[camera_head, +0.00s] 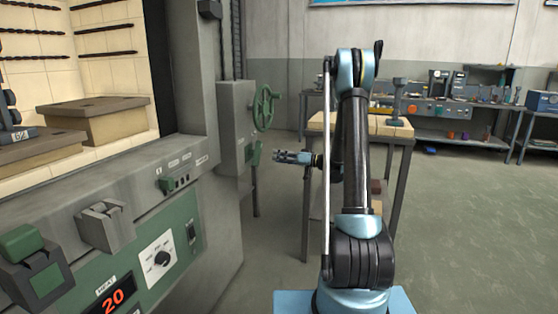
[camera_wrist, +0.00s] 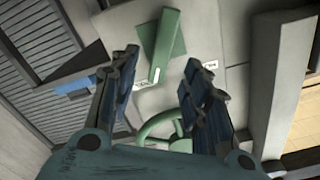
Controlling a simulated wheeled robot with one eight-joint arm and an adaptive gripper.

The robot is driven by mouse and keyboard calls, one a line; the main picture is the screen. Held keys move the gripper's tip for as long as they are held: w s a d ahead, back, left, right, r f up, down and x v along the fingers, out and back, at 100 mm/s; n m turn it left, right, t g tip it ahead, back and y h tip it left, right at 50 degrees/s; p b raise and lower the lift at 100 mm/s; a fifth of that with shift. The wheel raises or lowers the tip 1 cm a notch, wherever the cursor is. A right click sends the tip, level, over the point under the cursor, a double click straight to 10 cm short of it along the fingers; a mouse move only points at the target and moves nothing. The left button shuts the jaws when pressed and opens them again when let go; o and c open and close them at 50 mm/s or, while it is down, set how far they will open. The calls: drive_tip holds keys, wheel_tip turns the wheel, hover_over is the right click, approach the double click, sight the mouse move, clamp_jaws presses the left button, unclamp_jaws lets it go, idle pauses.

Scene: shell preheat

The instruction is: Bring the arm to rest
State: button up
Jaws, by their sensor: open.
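My arm (camera_head: 356,150) stands upright in the middle of the head view, folded over at the top. My gripper (camera_head: 292,157) reaches out to the left, short of the furnace's side, and holds nothing. In the wrist view my gripper (camera_wrist: 158,95) shows its two dark blue fingers spread apart. Between and beyond them are a green lever (camera_wrist: 165,45) and part of a green handwheel (camera_wrist: 170,130). I cannot tell the exact gap between the fingers and the lever.
The grey furnace (camera_head: 215,240) fills the left, with a green panel, a display reading 20 and an open chamber. Its handwheel (camera_head: 264,107) stands near my gripper. A wooden-topped table (camera_head: 400,130) stands behind my arm. A workbench (camera_head: 460,120) lines the back wall. The right floor is clear.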

drive_tip(key=s+d+r+m+g+h, duration=0.15)
drive_tip(key=s+h, duration=0.25)
drive_tip(key=s, duration=0.7)
drive_tip(key=s+r+m+g+h, duration=0.2)
drive_tip(key=s+h, duration=0.2)
drive_tip(key=s, duration=0.8)
drive_tip(key=s+d+f+m+h, duration=0.1)
drive_tip(key=s+d+f+h, duration=0.2)
drive_tip(key=s+d, duration=0.2)
drive_tip(key=s+d+f+m+h, duration=0.1)
drive_tip(key=s+d+f+h, duration=0.2)
drive_tip(key=s, duration=0.9)
drive_tip(key=s+d+f+m+h, duration=0.2)
drive_tip(key=s+d+f+h, duration=0.1)
drive_tip(key=s+d, duration=0.4)
drive_tip(key=shift+s+f, duration=0.25)
drive_tip(key=shift+s, duration=0.7)
drive_tip(key=shift+g, duration=0.25)
drive_tip(key=shift+c, duration=0.5)
